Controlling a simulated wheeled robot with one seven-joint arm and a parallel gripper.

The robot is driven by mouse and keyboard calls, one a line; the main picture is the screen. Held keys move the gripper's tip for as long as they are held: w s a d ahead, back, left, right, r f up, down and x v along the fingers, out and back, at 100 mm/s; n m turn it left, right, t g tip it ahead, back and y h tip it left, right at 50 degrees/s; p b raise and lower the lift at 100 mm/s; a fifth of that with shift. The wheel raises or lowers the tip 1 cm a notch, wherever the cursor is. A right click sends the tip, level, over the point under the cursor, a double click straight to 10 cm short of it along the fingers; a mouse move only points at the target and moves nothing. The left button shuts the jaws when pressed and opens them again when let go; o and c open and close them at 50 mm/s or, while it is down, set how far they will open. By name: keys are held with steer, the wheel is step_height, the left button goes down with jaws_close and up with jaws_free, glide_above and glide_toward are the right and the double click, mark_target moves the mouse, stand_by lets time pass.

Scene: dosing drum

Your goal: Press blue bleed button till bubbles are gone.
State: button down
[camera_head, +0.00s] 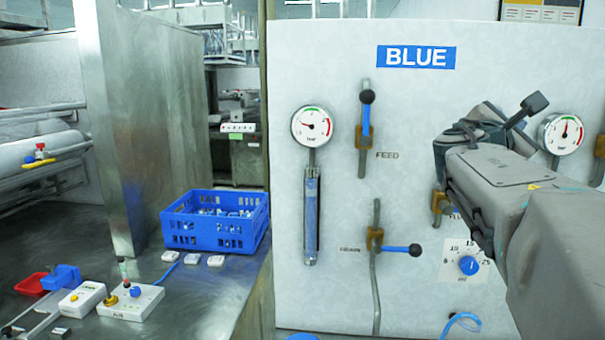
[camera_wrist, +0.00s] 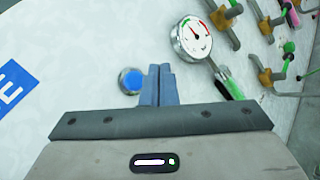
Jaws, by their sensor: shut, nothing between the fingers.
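A round blue button (camera_wrist: 132,80) with a pale rim shows on the white panel in the wrist view. My gripper (camera_wrist: 160,70) is shut and empty, its blue-grey fingers just right of the button in that view. They overlap or nearly overlap its rim in the picture; I cannot tell whether they touch. In the head view my arm hides this button and the fingertips. A sight tube (camera_head: 312,215) with bluish contents hangs under the left gauge (camera_head: 312,126); bubbles are too small to tell.
The feed valve (camera_head: 366,130) and a lower valve with a blue lever (camera_head: 402,249) stick out left of my arm. A blue dial (camera_head: 468,265) lies below. A blue crate (camera_head: 215,220) and a button box (camera_head: 130,302) stand on the left bench.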

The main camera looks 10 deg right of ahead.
steer(key=s+a+f+m+g+y, duration=0.25)
steer(key=a+f+m+y, duration=0.2)
steer(key=f, duration=0.65)
steer(key=s+a+f+m+g+y, duration=0.1)
steer(key=s+a+f+m+y, duration=0.3)
steer(key=f, duration=0.7)
steer(key=s+a+f+m+g+y, duration=0.1)
steer(key=s+a+f+m+y, duration=0.3)
steer(key=a+f, duration=0.5)
steer(key=s+a+f+m+g+y, duration=0.2)
steer(key=s+a+f+m+y, duration=0.2)
steer(key=s+a+f, duration=0.3)
steer(key=a+f, duration=0.2)
steer(key=a, duration=0.1)
steer(key=shift+s+a, duration=0.15)
steer(key=shift+a, duration=0.25)
steer(key=shift+s+f+g, duration=0.1)
steer(key=shift+g, duration=0.15)
